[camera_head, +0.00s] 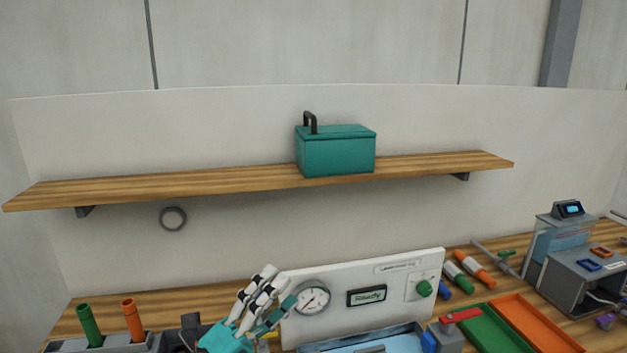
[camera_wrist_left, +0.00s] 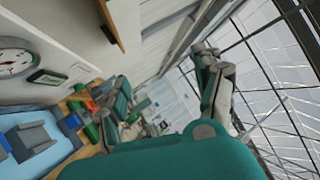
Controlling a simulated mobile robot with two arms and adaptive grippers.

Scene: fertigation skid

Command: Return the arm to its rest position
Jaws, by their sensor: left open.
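My left gripper (camera_head: 276,284) is at the bottom of the head view, left of centre. Its black-and-white fingers point up and to the right, and they are open with nothing seen between them. It is in front of the left end of the white panel (camera_head: 341,322), close to the round gauge (camera_head: 312,298). I cannot tell if it touches the panel. In the left wrist view the gauge (camera_wrist_left: 14,62) and the display (camera_wrist_left: 47,77) are at the left edge. My right gripper does not show.
A wooden shelf (camera_head: 230,184) with a teal box (camera_head: 335,155) spans the wall above. Green (camera_head: 88,325) and orange (camera_head: 133,320) cylinders stand at left. Green (camera_head: 485,330) and orange (camera_head: 540,325) trays and a grey machine (camera_head: 580,285) occupy the right. Open air lies between gripper and shelf.

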